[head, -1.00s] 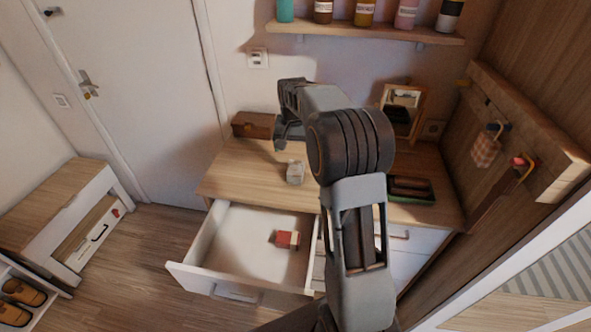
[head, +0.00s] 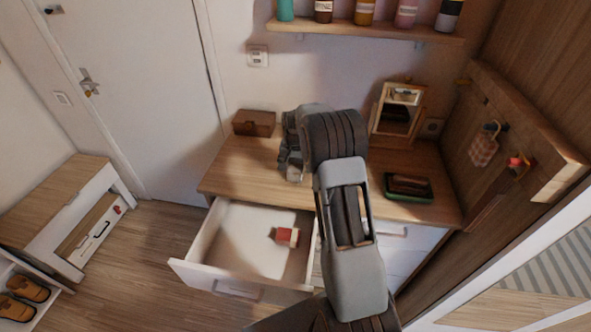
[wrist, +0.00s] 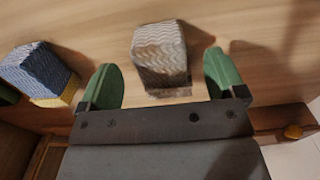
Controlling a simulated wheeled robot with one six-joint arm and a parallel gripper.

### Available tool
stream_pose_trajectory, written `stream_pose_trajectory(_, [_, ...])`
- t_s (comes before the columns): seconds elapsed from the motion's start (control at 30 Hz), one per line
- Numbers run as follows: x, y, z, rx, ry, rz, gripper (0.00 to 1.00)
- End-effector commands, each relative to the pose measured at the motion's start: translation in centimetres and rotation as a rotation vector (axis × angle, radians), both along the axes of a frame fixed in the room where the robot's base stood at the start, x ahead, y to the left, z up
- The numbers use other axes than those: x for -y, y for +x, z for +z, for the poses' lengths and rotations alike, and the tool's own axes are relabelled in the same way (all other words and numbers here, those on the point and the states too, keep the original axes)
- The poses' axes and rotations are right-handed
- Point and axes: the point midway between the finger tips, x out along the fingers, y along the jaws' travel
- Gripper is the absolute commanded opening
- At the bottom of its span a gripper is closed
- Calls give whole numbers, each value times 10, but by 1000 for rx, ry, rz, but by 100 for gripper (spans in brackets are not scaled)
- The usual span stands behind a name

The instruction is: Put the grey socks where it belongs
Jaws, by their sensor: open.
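The grey socks (wrist: 160,55) are a folded, wavy-patterned bundle on the wooden dresser top. In the wrist view they sit between and slightly beyond the two green fingertips, with a gap on each side. My gripper (wrist: 165,82) is open and empty. In the head view my gripper (head: 291,158) is low over the dresser top (head: 240,170), at the socks' spot, and largely covers them. The open white drawer (head: 215,262) below holds a red and white bundle (head: 287,236) at its right side.
A blue and yellow bundle (wrist: 40,70) lies left of the socks in the wrist view. A brown box (head: 254,123), a framed mirror (head: 397,112) and a green tray (head: 409,197) stand on the dresser. A shelf of bottles (head: 365,33) hangs above. A low bench (head: 60,200) is left.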

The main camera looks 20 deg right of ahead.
Motion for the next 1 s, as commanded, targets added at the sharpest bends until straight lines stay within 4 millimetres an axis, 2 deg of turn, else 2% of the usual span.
stream_pose_trajectory(0.2, [-4, -3, -29, -4, 1, 0, 89])
stream_pose_trajectory(0.3, [-4, -3, -38, -2, 0, 0, 89])
stream_pose_trajectory(0.63, [-3, -2, -42, -1, 1, 0, 88])
stream_pose_trajectory(1.0, [-4, -2, -42, -1, 1, 0, 53])
